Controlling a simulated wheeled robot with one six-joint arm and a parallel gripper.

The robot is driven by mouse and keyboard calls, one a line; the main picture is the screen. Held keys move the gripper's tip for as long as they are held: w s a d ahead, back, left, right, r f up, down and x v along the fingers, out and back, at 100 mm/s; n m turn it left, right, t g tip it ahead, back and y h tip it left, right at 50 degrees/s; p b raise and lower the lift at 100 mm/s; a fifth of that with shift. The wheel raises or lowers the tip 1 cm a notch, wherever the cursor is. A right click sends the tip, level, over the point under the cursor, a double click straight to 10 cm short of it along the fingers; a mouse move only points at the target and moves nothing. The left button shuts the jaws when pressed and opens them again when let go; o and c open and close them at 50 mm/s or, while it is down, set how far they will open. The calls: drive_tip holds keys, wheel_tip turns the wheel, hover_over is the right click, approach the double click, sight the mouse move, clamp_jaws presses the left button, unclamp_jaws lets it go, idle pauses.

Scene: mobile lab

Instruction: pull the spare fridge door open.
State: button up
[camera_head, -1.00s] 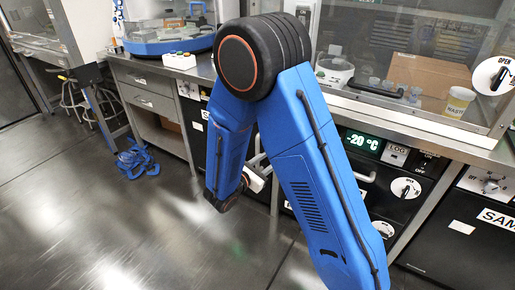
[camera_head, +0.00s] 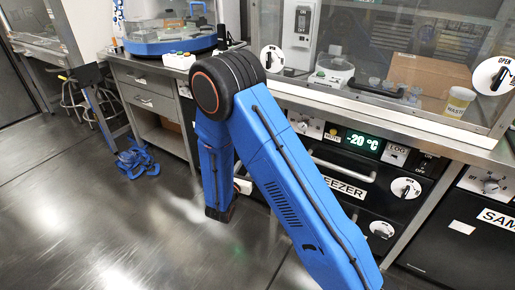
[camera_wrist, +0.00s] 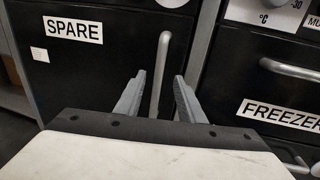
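The spare fridge door (camera_wrist: 85,80) is black, with a white SPARE label (camera_wrist: 73,30), and fills the left and middle of the wrist view. It looks shut. Its vertical metal bar handle (camera_wrist: 163,48) is near the door's right edge. My gripper (camera_wrist: 159,76) is open, its two grey fingers pointing toward the door. In the wrist view the handle shows between the fingers; I cannot tell whether the fingertips reach around it or stop short. In the head view my blue arm hides most of the spare door and the gripper.
The freezer (camera_head: 345,188), with a horizontal bar handle and a -20 °C display (camera_head: 362,140), stands right of the spare door. A drawer unit (camera_head: 148,100) stands left. The floor at front left is clear.

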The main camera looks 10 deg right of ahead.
drive_tip(key=x, duration=1.1)
drive_tip(key=shift+w+d, duration=0.25)
drive_tip(key=shift+w, duration=0.05)
drive_tip(key=shift+c, duration=0.6)
clamp_jaws()
